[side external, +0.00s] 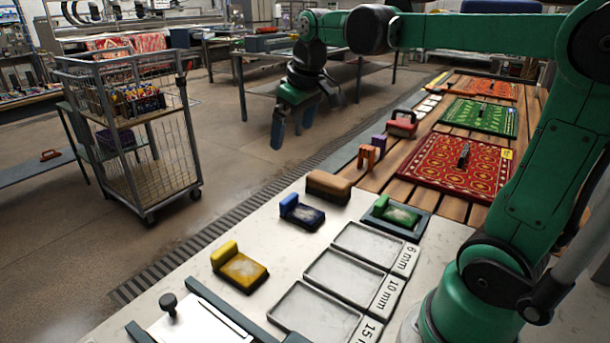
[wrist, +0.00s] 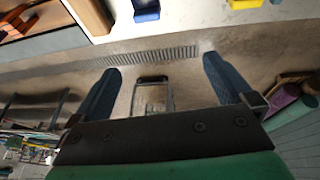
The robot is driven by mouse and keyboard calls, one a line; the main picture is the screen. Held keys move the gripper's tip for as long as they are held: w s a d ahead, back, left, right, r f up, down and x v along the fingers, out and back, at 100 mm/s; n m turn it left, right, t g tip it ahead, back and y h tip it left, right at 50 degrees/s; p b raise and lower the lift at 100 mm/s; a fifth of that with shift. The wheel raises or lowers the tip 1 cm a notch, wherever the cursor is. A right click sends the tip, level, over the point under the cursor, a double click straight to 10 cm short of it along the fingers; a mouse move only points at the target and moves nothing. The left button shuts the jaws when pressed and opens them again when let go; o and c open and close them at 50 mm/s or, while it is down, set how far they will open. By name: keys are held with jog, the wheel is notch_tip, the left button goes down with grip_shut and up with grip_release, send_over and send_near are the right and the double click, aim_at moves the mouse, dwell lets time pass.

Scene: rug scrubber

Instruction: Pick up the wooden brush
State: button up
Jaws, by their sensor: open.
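The wooden brush, a brown block with a tan top (side external: 328,186), lies on the white worktop near its far edge, beside the wooden slats. In the wrist view a brown block, seemingly the same brush (wrist: 90,14), is cut off by the top edge. My gripper (side external: 295,122) is open and empty, with its blue fingers pointing down. It hangs in the air beyond the worktop's edge, well apart from the brush. The wrist view shows the spread fingers (wrist: 160,66) with only floor and a cart below them.
A blue scrubber (side external: 302,212), a yellow one (side external: 240,268) and a green one in a tray (side external: 393,215) lie near the brush. Orange (side external: 370,152) and red (side external: 402,124) tools stand behind it. Grey trays (side external: 345,277) lie in front. A wire cart (side external: 137,135) stands on the floor.

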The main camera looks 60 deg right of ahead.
jog(key=s+a+f+t+y, duration=0.1)
jog(key=s+a+f+t, duration=0.2)
jog(key=s+a+f, duration=0.4)
jog(key=a, duration=0.3)
jog(key=shift+t, duration=0.3)
jog(key=g, duration=0.6)
send_near(329, 178)
jog(key=w+a+f, duration=0.2)
jog(key=a, duration=0.4)
jog(key=shift+g, duration=0.6)
jog(key=d+f, duration=0.1)
jog(key=d, duration=0.1)
jog(key=d+f, duration=0.2)
jog(key=s+d+f, duration=0.1)
jog(key=d, duration=0.1)
jog(key=shift+f, duration=0.15)
jog(key=shift+d+f, duration=0.15)
jog(key=shift+f, duration=2.7)
